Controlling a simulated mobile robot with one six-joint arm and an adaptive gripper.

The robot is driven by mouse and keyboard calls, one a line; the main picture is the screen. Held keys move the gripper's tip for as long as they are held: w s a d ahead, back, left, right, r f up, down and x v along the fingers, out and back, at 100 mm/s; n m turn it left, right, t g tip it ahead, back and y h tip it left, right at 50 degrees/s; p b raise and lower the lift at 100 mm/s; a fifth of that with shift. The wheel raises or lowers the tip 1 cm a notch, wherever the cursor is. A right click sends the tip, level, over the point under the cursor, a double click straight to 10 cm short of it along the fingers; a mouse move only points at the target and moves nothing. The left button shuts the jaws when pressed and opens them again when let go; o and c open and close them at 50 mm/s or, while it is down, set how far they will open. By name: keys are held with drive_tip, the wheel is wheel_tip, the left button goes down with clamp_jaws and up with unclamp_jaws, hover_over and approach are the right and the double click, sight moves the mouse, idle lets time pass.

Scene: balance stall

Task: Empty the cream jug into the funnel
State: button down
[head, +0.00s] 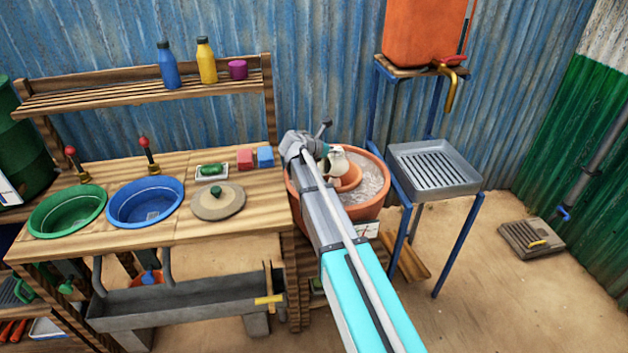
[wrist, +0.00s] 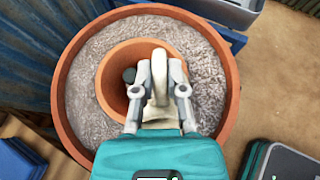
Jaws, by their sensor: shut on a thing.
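The cream jug (head: 338,163) is held over a large terracotta pot (head: 296,199) with grey, grainy filling. A smaller terracotta vessel (head: 351,179) sits in that filling, below the jug. In the wrist view my gripper (wrist: 160,75) is shut on the jug, and only a narrow cream part (wrist: 160,68) shows between its fingers. The inner vessel's rim (wrist: 112,62) surrounds the fingers in that view. A dark round thing (wrist: 129,75) shows beside the left finger. I cannot make out a separate funnel, the jug's contents, or clearly how far it tilts.
A wooden counter (head: 130,240) with green (head: 68,210) and blue (head: 145,202) basins and a round lid (head: 218,203) stands left of the pot. A blue-legged stand (head: 470,240) with a grey slatted tray (head: 433,168) is close on the right.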

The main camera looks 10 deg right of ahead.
drive_tip(key=shift+w+d+f+g+y+p, duration=0.35)
drive_tip(key=shift+d+g+y+p, duration=0.25)
drive_tip(key=shift+y, duration=0.2)
drive_tip(key=shift+w+d+r+y+p, duration=0.25)
drive_tip(key=shift+y+p, duration=0.45)
drive_tip(key=shift+p, duration=0.55)
drive_tip(key=shift+w+d+f+g+y, duration=0.25)
drive_tip(key=shift+d+f+g+y, duration=0.35)
drive_tip(key=shift+d+f+y, duration=0.1)
drive_tip(key=shift+w+d+f+g+y+p, duration=0.25)
drive_tip(key=shift+w+d+f+y, duration=0.1)
drive_tip(key=shift+d+y, duration=0.1)
drive_tip(key=shift+w+d+f+g+y+p, duration=0.15)
drive_tip(key=shift+w+d+f+y+p, duration=0.05)
drive_tip(key=shift+d+f+y, duration=0.2)
drive_tip(key=shift+w+d+f+g+y+p, duration=0.1)
drive_tip(key=shift+w+d+f+g+y, duration=0.15)
drive_tip(key=shift+w+d+g+y, duration=0.4)
drive_tip(key=shift+w+d+f+g+y+p, duration=0.1)
drive_tip(key=shift+d+f+g+y, duration=0.2)
drive_tip(key=shift+d+y, duration=0.7)
drive_tip(key=shift+w+d+f+g+y+p, duration=0.1)
drive_tip(key=shift+w+d+f+g+y, duration=0.1)
drive_tip(key=shift+w+d+g+y, duration=0.45)
drive_tip(key=shift+s+d+y, duration=0.1)
drive_tip(key=shift+s+y, duration=0.15)
drive_tip(key=shift+s, duration=0.05)
drive_tip(key=shift+s, duration=0.1)
